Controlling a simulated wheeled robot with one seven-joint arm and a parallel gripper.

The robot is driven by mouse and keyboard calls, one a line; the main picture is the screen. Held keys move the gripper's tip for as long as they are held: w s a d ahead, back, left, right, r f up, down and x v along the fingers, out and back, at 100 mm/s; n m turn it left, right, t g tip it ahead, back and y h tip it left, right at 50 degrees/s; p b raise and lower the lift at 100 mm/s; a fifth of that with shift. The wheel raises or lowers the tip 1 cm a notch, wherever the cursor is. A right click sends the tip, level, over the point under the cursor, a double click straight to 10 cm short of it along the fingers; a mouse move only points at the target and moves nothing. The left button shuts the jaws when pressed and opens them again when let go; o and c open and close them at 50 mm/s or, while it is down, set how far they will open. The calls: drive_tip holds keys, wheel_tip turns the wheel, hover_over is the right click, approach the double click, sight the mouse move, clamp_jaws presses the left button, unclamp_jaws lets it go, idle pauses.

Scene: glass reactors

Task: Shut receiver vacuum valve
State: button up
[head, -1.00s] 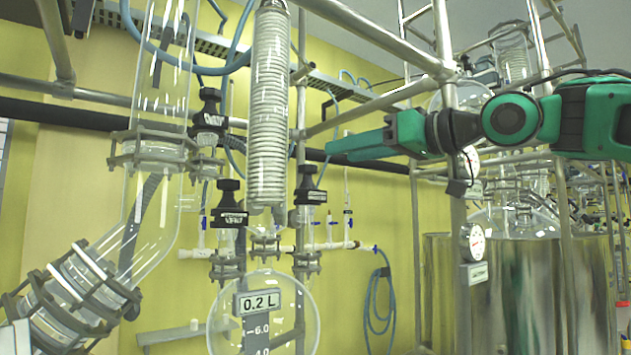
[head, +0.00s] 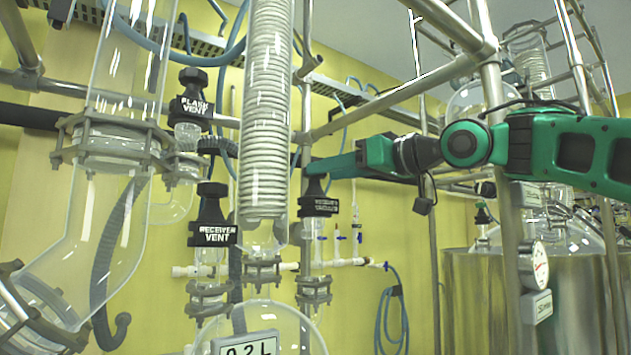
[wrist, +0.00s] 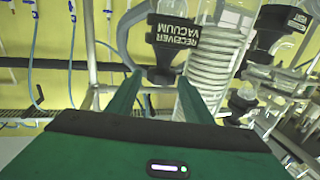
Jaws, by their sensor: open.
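The receiver vacuum valve (head: 319,206) has a black knob and a black label collar, and stands upright right of the coiled glass condenser in the head view. In the wrist view its label (wrist: 173,42) reads RECEIVER VACUUM upside down. My green gripper (head: 312,168) reaches in from the right, its fingertips at the top of the valve's knob. In the wrist view my gripper (wrist: 160,77) is open, one finger on each side of the black knob (wrist: 160,76). I cannot tell whether the fingers touch it.
The coiled condenser (head: 266,120) stands close left of the valve. The receiver vent valve (head: 212,215) and flask vent valve (head: 192,100) are farther left. A metal frame post (head: 500,180) stands by my arm. A round glass receiver (head: 290,318) hangs below.

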sight(315, 178)
drive_tip(key=shift+x, duration=2.25)
